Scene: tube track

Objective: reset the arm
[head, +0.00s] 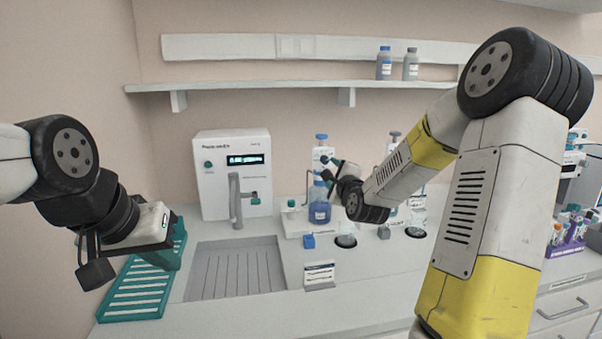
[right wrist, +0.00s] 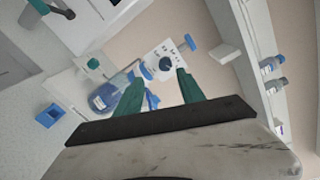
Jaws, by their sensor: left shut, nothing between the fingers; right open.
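My left gripper (head: 174,243) is at the left in the head view, low above a teal rack (head: 130,305) and left of the sink. Its fingers are shut and empty. My right arm reaches across the right half of the head view. My right gripper (head: 327,170) is at the back of the counter, near a blue bottle (head: 320,208). In the right wrist view its two green fingers (right wrist: 159,76) are spread apart with nothing held.
A white dispenser with a display (head: 233,165) stands behind the sink (head: 237,272). A blue cube (head: 309,241), a small label stand (head: 319,275) and glassware are on the counter. A shelf (head: 250,86) with two bottles runs above. A purple tube rack (head: 568,240) is at right.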

